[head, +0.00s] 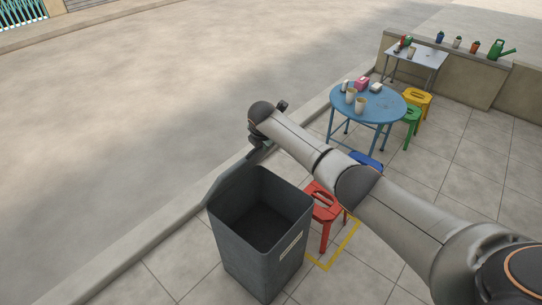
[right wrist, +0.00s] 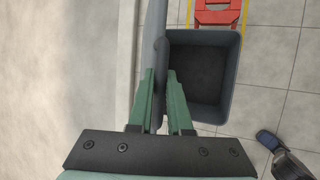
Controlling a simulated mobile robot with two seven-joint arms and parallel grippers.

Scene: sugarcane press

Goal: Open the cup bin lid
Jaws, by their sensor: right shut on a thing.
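The cup bin (head: 240,255) is a dark grey square bin with a pale label on its front, standing on the paving. Its top is open and the inside looks empty. The grey lid (head: 230,180) stands raised, tilted up along the bin's left rear edge. In the right wrist view the lid (right wrist: 156,35) shows edge-on, left of the bin's opening (right wrist: 200,70). My right gripper (head: 258,150) is at the lid's upper edge. In the right wrist view its green fingers (right wrist: 160,80) are shut on the lid, one on each side. My left gripper is in neither view.
A red stool (head: 323,203) stands close right of the bin, by a yellow floor marking. A blue round table (head: 370,104) with cups and several stools stand behind. A kerb (head: 150,235) runs left of the bin; the road beyond is clear.

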